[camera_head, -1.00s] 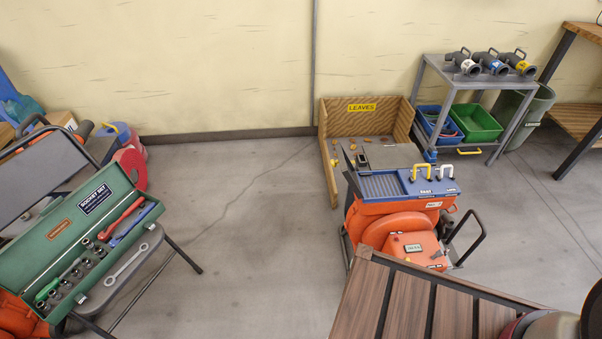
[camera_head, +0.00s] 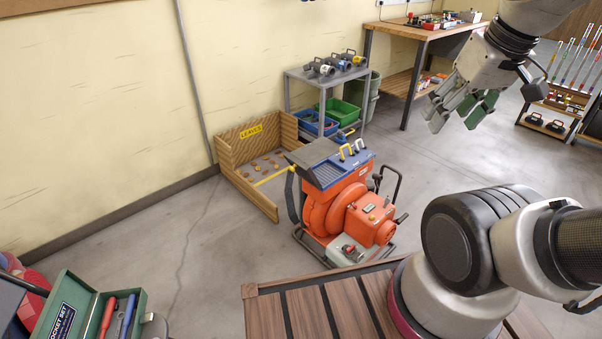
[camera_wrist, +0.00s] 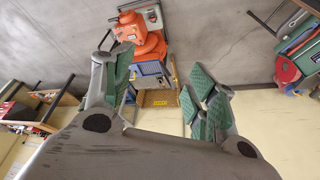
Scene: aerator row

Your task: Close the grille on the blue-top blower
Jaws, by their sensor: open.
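The blue-top blower (camera_head: 342,207) stands on the floor near the picture's middle, with an orange body and a slotted blue top. A flat dark grey panel (camera_head: 313,151), which looks like the grille, stands out past the far edge of the blue top, apart from the slots. Yellow and white handles sit on the top. The blower (camera_wrist: 143,38) also shows upside down in the wrist view, beyond the fingers. My gripper (camera_head: 458,106) is open and empty, up at the right, well away from the blower. Its green-padded fingers are spread in the wrist view (camera_wrist: 160,82).
A wooden box marked LEAVES (camera_head: 262,205) stands just behind the blower. A grey rack (camera_head: 291,92) with bins is behind that. A slatted wooden bench (camera_head: 262,318) lies in front, and a green socket case (camera_head: 130,318) at lower left.

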